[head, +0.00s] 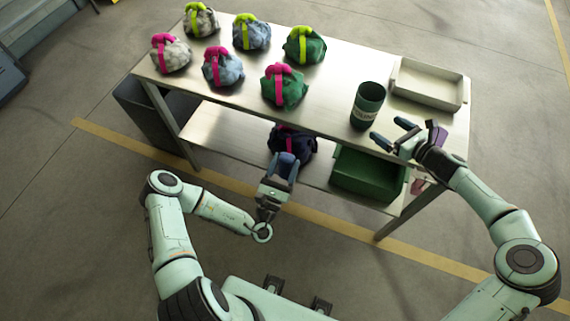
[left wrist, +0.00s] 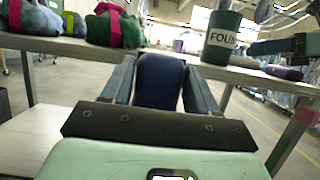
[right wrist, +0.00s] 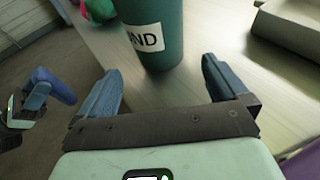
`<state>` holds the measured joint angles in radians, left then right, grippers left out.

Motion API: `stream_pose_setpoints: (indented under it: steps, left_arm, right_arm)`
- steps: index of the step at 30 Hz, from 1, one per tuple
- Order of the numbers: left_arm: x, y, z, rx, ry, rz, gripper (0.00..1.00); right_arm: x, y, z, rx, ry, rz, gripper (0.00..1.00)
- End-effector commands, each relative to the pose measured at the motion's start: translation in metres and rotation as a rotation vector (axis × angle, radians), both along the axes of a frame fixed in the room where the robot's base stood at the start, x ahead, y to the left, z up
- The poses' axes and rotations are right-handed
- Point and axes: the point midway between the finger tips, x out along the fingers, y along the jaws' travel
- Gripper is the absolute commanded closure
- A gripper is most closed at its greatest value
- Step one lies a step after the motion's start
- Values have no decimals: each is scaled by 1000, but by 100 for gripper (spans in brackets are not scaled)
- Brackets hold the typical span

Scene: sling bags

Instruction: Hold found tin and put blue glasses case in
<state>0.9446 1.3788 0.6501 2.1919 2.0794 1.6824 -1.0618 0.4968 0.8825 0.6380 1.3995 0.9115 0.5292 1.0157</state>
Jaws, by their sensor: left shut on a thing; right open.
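The found tin (head: 367,106) is a dark green open-topped cylinder standing upright on the table. Its white label shows in the left wrist view (left wrist: 221,40) and the right wrist view (right wrist: 155,45). My left gripper (head: 286,166) is shut on the blue glasses case (left wrist: 160,78), in front of the table's front edge, left of and lower than the tin. The case's lower end is hidden by the gripper. My right gripper (head: 394,132) is open beside the tin at the table's right front. In the right wrist view its fingers (right wrist: 162,88) point towards the tin, which is not between them.
Several grey, blue and green bags with pink or lime straps, such as a green one (head: 284,87), stand on the table's left. A beige tray (head: 428,85) is at the right. A navy bag (head: 299,143) and green crate (head: 368,176) are on the lower shelf.

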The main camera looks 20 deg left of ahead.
Motion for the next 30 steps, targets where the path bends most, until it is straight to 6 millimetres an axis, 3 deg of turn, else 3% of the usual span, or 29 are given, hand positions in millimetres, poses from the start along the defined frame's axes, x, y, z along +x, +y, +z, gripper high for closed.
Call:
stream_pose_setpoints:
  steps: [7,21,30]
  left_arm:
    - [3,0,7,0,-4,0,73]
    - [22,0,43,0,-32,0,73]
    - [28,0,53,0,-41,0,73]
  right_arm:
    - [9,12,-3,5,0,1,0]
    - [45,65,-21,2,-3,2,0]
    - [54,78,-29,1,-1,-1,0]
